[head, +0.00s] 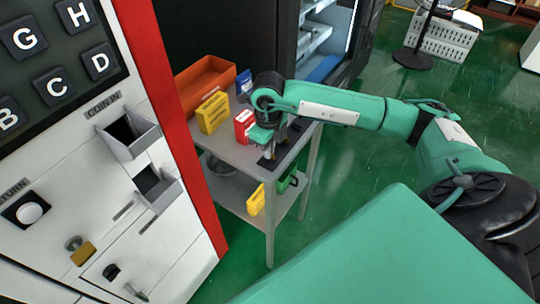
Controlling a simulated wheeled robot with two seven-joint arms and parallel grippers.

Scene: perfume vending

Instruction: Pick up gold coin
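I cannot make out a gold coin in the head view. My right gripper (270,153) points down over the front right part of the grey table (246,166). Its fingertips are close to a small dark flat patch (268,163) on the tabletop. They are too small and partly hidden to tell whether they are open or hold anything. My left gripper is not in view.
A vending machine with a "COIN IN" tray (132,139) fills the left. On the table are an orange bin (204,84), a yellow box (213,112) and a red box (243,124). A dark cabinet stands behind.

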